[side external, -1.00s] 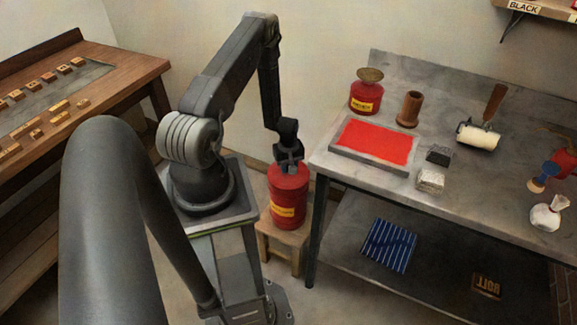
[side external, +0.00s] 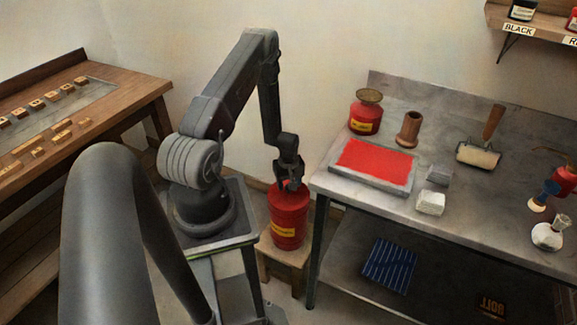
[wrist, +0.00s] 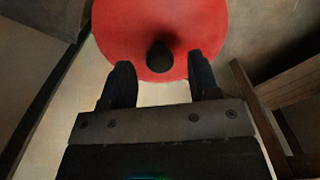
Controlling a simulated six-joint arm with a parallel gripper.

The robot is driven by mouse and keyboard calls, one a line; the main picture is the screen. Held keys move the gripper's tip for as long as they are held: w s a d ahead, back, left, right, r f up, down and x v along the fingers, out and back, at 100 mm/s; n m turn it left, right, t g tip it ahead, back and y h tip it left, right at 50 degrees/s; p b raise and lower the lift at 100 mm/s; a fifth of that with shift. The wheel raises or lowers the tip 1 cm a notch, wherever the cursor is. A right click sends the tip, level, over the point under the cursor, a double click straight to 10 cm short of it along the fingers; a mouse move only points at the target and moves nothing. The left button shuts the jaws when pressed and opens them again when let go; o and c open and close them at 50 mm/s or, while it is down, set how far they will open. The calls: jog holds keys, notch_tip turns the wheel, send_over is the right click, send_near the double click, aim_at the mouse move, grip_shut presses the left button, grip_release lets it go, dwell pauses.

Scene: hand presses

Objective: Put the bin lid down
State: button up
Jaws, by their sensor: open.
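The red bin (side external: 288,222) with a yellow label stands upright on a small wooden stool. Its red lid (wrist: 160,22) shows from above in the wrist view as a round disc with a dark knob (wrist: 160,57) on it. The lid looks level on the bin's top, but my gripper partly hides it in the side view. My gripper (side external: 290,186) is just above the bin. In the wrist view its two fingers (wrist: 160,82) are apart, with the knob slightly beyond the gap between their tips. I cannot tell whether a finger touches it.
The wooden stool (side external: 284,261) stands close to the metal workbench (side external: 440,215). The bench holds a red ink slab (side external: 375,160), a red can (side external: 364,118), a wooden cylinder (side external: 408,130) and a roller (side external: 479,156). A wooden table (side external: 120,105) stands at the left.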

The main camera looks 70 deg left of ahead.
notch_tip(320, 180, up, 12)
jog(key=f, duration=0.1)
jog(key=w+d+r+m+t+y, duration=0.1)
jog(key=w+d+r+m, duration=0.25)
jog(key=d+r, duration=0.6)
jog(key=w+d+r+m+t, duration=0.1)
jog(key=w+d+r+m, duration=0.3)
jog(key=r, duration=1)
jog(key=s+d+r+m+t, duration=0.1)
jog(key=s+d+r+m, duration=0.4)
jog(key=d, duration=0.3)
jog(key=s+d+r+m+t+h, duration=0.1)
jog(key=s+d+r+m+t, duration=0.1)
jog(key=s+d+r+m, duration=0.3)
jog(key=s+d+r, duration=0.1)
jog(key=s+d, duration=0.1)
jog(key=d, duration=0.1)
jog(key=shift+s+d+t, duration=0.3)
jog(key=shift+s+d, duration=0.05)
jog(key=shift+s, duration=0.05)
jog(key=shift+o, duration=0.2)
jog(key=shift+s+d+r+m, duration=0.2)
jog(key=shift+s+d+m, duration=0.05)
jog(key=shift+s, duration=0.2)
jog(key=shift+w, duration=0.1)
